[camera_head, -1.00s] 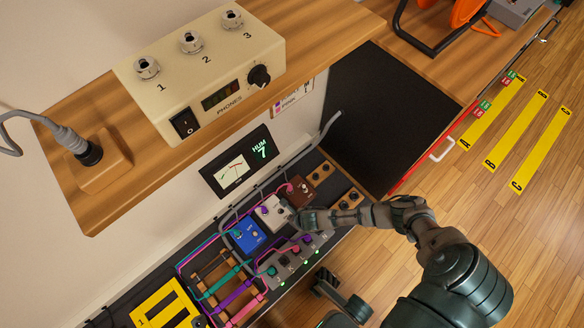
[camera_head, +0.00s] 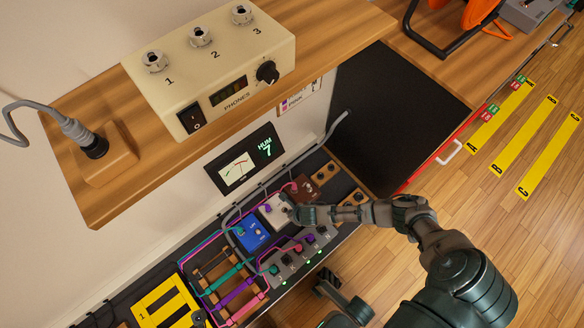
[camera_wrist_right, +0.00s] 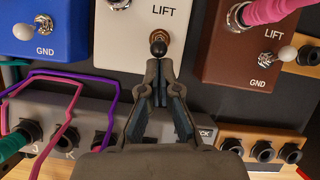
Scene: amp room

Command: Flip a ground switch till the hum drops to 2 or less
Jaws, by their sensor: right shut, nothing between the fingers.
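The hum meter (camera_head: 245,160) on the wall reads HUM 7. Below it, a blue box (camera_head: 250,234), a white box (camera_head: 276,211) and a brown box (camera_head: 304,188) stand in a row. My right gripper (camera_head: 297,213) is at the white box, shut and empty. In the right wrist view its fingertips (camera_wrist_right: 158,66) are just below the white box's dark-tipped switch (camera_wrist_right: 158,47); I cannot tell if they touch. The gripper hides any lower label there. The blue box's switch (camera_wrist_right: 30,28) leans lower left; the brown box's switch (camera_wrist_right: 277,57) leans right.
A wooden shelf (camera_head: 330,45) with a beige PHONES box (camera_head: 210,70) overhangs the boxes. Grey jack units (camera_head: 290,258) and coloured cables (camera_head: 238,285) lie in front of the row. A yellow block (camera_head: 165,304) sits at lower left. Wooden floor is open at right.

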